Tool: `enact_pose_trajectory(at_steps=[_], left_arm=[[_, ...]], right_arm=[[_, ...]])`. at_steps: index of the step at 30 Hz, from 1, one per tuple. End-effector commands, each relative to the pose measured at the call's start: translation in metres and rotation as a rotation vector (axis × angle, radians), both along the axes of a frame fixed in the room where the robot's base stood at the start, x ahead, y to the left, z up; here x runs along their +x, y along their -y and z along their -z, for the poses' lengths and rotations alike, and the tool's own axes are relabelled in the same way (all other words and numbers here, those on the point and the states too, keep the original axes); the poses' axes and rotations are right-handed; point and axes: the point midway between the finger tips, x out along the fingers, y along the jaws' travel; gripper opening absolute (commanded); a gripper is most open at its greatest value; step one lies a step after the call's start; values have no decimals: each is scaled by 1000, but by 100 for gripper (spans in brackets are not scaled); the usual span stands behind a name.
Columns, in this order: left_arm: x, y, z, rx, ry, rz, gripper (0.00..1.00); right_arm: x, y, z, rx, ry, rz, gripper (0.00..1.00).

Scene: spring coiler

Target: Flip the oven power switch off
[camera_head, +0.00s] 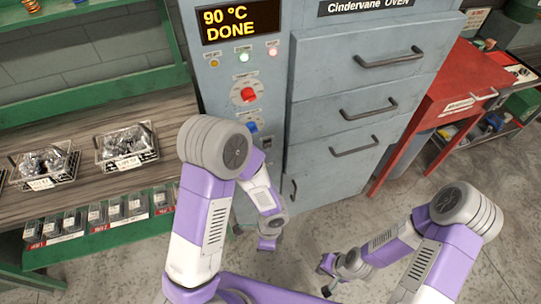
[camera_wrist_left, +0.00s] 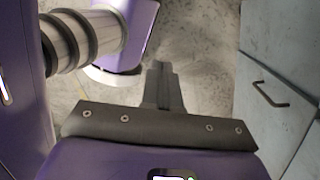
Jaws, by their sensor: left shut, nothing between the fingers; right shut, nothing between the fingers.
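The grey oven (camera_head: 330,90) stands at the centre of the head view, labelled Cindervane OVEN. Its display (camera_head: 228,22) reads 90 °C DONE. The control panel has small lights, a red knob or switch (camera_head: 248,94) and a blue control (camera_head: 251,127); I cannot tell which is the power switch. My left arm stands before the lower panel and hides part of it. My left gripper (camera_head: 268,243) hangs low before the oven, below the controls; its shut, empty fingers show in the left wrist view (camera_wrist_left: 161,85). My right gripper (camera_head: 326,278) is low at the right, shut, empty, apart from the oven.
A wooden shelf (camera_head: 90,190) at the left carries wire baskets (camera_head: 127,147) of metal parts, with small bins below. Drawer handles (camera_head: 388,58) stick out from the oven front. A red table (camera_head: 470,85) stands at the right. The concrete floor (camera_head: 320,220) before the oven is clear.

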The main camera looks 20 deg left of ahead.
Motion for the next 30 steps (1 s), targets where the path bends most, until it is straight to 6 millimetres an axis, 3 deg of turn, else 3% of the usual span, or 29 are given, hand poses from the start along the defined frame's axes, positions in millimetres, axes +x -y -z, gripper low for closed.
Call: enact_pose_trajectory(at_steps=[2, 6, 9, 12, 15, 18, 30], left_arm=[[33, -12, -9, 148, 91, 322, 0], [99, -19, -57, 456, 269, 767, 0], [136, -8, -101, 659, 394, 965, 0], [158, 5, -137, 809, 490, 1077, 0], [168, 14, -160, 900, 547, 1128, 0], [172, 18, -170, 934, 568, 1145, 0], [176, 14, -167, 934, 567, 1144, 0]], right_arm=[[0, 0, 20, 0, 0, 0, 0], [0, 0, 40, 0, 0, 0, 0], [0, 0, 49, 0, 0, 0, 0], [0, 0, 55, 0, 0, 0, 0], [0, 0, 57, 0, 0, 0, 0], [0, 0, 58, 0, 0, -1, 0], [0, 0, 59, 0, 0, -1, 0]])
